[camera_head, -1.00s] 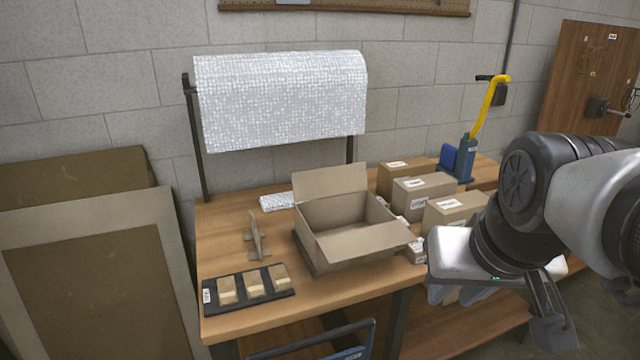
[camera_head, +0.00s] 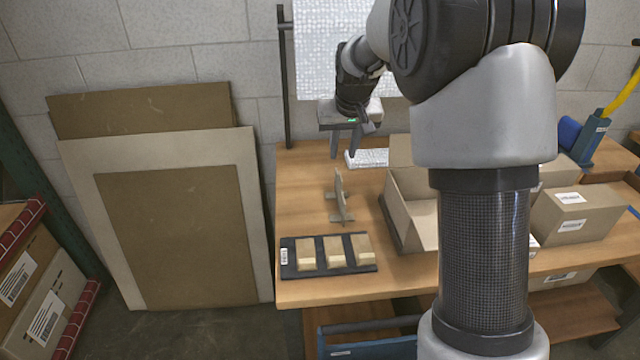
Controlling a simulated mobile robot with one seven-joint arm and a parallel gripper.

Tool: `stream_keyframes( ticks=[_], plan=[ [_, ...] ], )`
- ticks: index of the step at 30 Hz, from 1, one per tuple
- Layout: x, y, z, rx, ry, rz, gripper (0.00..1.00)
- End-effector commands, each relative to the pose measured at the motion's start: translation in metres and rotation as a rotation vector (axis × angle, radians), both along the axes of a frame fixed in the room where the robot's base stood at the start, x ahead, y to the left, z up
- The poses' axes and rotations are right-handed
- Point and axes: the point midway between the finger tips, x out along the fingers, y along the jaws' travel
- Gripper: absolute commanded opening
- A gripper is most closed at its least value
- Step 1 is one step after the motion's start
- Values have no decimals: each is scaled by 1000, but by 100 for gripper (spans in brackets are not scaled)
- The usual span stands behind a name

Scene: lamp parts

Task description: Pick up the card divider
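The card divider (camera_head: 341,196) is a thin tan cardboard piece. It stands upright on the wooden workbench (camera_head: 300,210), left of the open cardboard box and behind the black tray. My gripper (camera_head: 348,150) hangs above and a little behind the divider, fingers pointing down. Its fingers are apart with nothing seen between them, and it does not touch the divider.
The open cardboard box (camera_head: 408,215) is partly hidden by my arm. A black tray (camera_head: 290,272) with three tan blocks lies at the front edge. A bubble-wrap piece (camera_head: 368,158) lies behind. Closed boxes (camera_head: 570,220) stand at right. Flat cardboard sheets (camera_head: 180,225) lean on the wall at left.

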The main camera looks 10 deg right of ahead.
Motion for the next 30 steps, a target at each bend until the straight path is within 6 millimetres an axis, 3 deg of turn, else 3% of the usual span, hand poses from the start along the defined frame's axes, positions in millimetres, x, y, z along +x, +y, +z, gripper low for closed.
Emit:
stream_keyframes(
  ticks=[15,23,30],
  plan=[
    [37,0,-95,0,4,-1,26],
    [45,-1,-113,0,2,-1,26],
    [56,-7,-145,0,3,0,26]
  ],
)
